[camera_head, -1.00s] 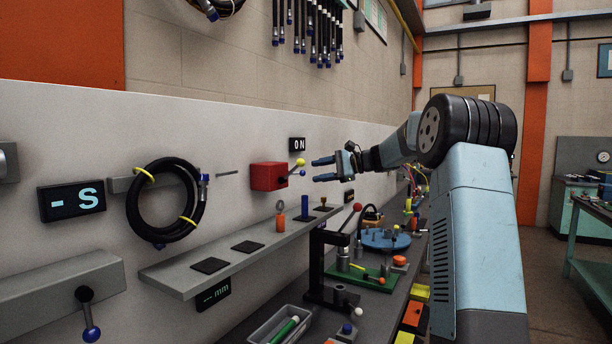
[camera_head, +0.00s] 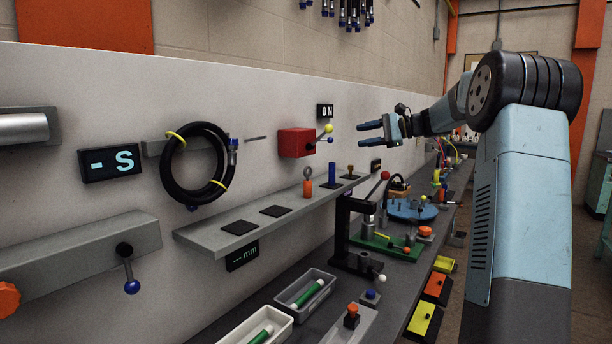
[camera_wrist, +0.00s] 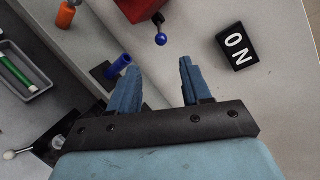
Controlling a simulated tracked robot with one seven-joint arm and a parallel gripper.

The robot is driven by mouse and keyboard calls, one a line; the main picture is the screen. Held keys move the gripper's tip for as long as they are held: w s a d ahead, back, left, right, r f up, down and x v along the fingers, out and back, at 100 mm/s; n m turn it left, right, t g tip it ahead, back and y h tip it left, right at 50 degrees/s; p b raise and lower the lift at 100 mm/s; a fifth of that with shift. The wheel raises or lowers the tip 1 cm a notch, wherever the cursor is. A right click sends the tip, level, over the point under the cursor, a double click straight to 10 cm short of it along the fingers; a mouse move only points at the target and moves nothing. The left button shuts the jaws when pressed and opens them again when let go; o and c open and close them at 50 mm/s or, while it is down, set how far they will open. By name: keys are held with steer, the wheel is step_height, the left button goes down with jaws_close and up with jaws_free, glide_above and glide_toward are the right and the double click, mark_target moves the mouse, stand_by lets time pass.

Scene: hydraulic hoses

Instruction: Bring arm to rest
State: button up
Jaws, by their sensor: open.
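My gripper (camera_head: 374,133) is at the end of my blue arm, raised in front of the wall panel. Its two blue fingers are apart with nothing between them; they also show apart in the wrist view (camera_wrist: 157,82). In the head view the fingers point left, toward the red box (camera_head: 296,142) with its yellow-knobbed lever. The wrist view shows part of the red box (camera_wrist: 140,8) and a blue-knobbed lever (camera_wrist: 161,39) beyond the fingertips. No contact with either shows.
A grey shelf (camera_head: 206,236) below holds an orange piece (camera_head: 307,188) and a blue cylinder (camera_head: 331,173). A coiled black hose (camera_head: 172,183) hangs on the panel (camera_head: 60,105). A black press (camera_head: 342,225) and trays with green-marked tubes stand on the bench.

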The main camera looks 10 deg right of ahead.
steer(key=s+a+f+n+g+h, duration=0.2)
steer(key=s+a+h, duration=0.1)
steer(key=s+a, duration=0.55)
steer(key=s+a+f+n+g+h, duration=0.1)
steer(key=s+a+f+n+h, duration=0.4)
steer(key=s, duration=0.6)
steer(key=s+f+n+h, duration=0.2)
steer(key=s+f, duration=0.2)
steer(key=s, duration=0.9)
steer(key=s+d+f+n+t+h, duration=0.1)
steer(key=s+f+n+h, duration=0.2)
steer(key=s, duration=1.1)
steer(key=shift+s+d+f, duration=0.2)
steer(key=shift+s+f, duration=0.1)
steer(key=shift+f, duration=0.55)
